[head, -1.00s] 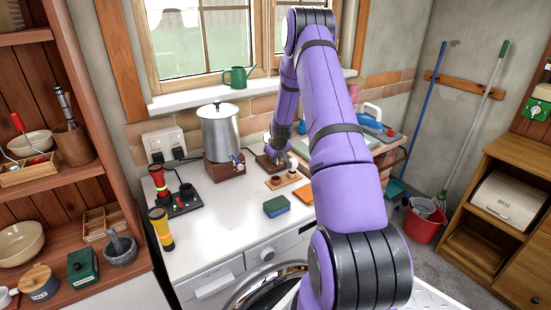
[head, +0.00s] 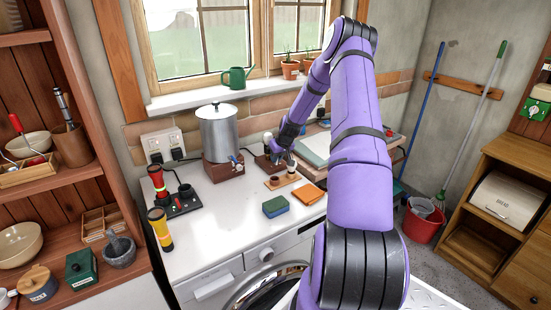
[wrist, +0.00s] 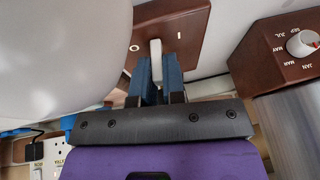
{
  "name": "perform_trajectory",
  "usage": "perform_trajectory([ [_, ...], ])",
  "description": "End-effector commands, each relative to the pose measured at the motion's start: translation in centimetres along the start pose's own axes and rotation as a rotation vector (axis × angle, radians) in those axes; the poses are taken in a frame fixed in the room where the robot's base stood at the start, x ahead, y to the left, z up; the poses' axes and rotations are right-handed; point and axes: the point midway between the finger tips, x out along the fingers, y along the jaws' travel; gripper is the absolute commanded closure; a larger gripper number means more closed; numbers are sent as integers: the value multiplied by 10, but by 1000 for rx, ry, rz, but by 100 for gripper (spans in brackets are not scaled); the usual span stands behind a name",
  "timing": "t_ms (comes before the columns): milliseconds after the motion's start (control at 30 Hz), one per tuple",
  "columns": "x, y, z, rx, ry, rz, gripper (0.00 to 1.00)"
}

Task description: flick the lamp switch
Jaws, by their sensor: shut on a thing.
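The lamp has a brown base (wrist: 190,30) marked I and O, with a white switch lever (wrist: 156,47) standing up from it. A large pale rounded surface (wrist: 60,50), which looks like the lamp's globe, fills the left of the wrist view. In the head view the pale globe (head: 267,136) shows just left of my arm, with the brown base (head: 264,163) below it. My gripper (wrist: 158,68) has its blue fingers close together on the lever, shut on it. In the head view my gripper (head: 284,156) is small and partly hides the base.
A steel pot (head: 219,130) on a brown base (head: 222,171) stands just left of the lamp; its month dial (wrist: 302,42) shows at right in the wrist view.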

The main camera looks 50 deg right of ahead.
Motion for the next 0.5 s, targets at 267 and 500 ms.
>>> perform_trajectory([
  [267, 1, -1, 2, 3, -5, -9, 100],
  [500, 1, 0, 2, 3, -4, -8, 64],
])
